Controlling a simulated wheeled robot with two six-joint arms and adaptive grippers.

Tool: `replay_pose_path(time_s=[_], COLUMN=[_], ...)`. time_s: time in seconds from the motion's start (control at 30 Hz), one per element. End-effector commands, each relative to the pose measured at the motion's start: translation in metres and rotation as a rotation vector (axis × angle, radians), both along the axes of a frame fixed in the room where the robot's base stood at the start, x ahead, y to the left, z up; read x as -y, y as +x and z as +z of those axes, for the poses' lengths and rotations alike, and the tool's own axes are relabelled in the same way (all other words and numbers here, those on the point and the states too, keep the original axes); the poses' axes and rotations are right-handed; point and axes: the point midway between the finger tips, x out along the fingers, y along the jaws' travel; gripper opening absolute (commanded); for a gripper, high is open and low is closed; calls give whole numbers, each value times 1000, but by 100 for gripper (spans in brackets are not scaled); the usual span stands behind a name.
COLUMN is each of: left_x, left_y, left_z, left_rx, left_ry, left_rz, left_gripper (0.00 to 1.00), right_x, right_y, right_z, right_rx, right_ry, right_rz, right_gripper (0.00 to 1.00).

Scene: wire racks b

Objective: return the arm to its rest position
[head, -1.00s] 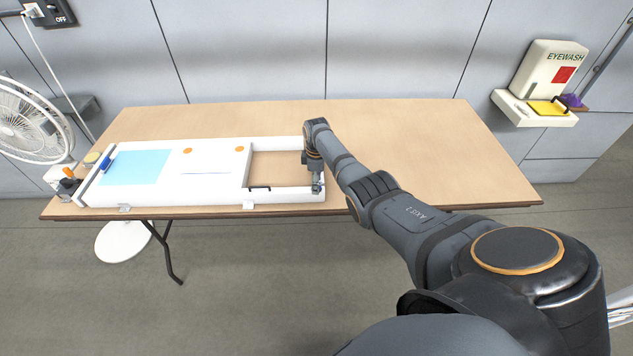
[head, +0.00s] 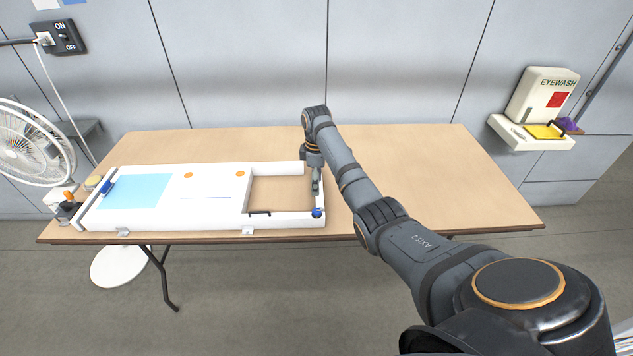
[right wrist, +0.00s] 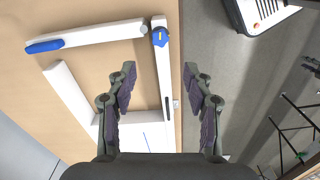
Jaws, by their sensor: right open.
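My right gripper (head: 316,188) is over the right end of the white board frame on the table, its arm coming in from the lower right. A blue piece (head: 317,212) sits on the frame's front right corner, just beyond the fingertips. It also shows in the right wrist view (right wrist: 160,38), clear of the fingers. My left gripper is not in view.
The white board (head: 215,212) lies on the wooden table (head: 420,160), with a light blue panel (head: 135,190) at left. A fan (head: 30,145) stands at far left. An eyewash station (head: 540,100) hangs on the wall at right. The table's right part is clear.

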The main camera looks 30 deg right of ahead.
Motion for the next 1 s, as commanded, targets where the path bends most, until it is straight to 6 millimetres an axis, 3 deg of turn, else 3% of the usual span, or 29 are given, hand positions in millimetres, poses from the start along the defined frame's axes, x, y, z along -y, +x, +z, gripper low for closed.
replay_pose_path(time_s=[0.43, 0.57, 0.67, 0.8, 1.0], left_x=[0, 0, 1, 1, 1], left_y=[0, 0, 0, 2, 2], left_z=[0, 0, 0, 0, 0], left_rx=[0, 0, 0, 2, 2], left_ry=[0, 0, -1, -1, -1], left_rz=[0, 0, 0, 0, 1], left_gripper=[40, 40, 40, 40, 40], right_x=[0, -10, -30, -66, -100], right_y=[-1, -15, -46, -111, -187], right_z=[-2, -26, -62, -100, -105], right_rx=[0, 13, 50, 134, 225], right_ry=[-1, -30, -68, -86, -50], right_rz=[-1, -42, -125, -284, -476], right_gripper=[51, 51, 51, 51, 51])
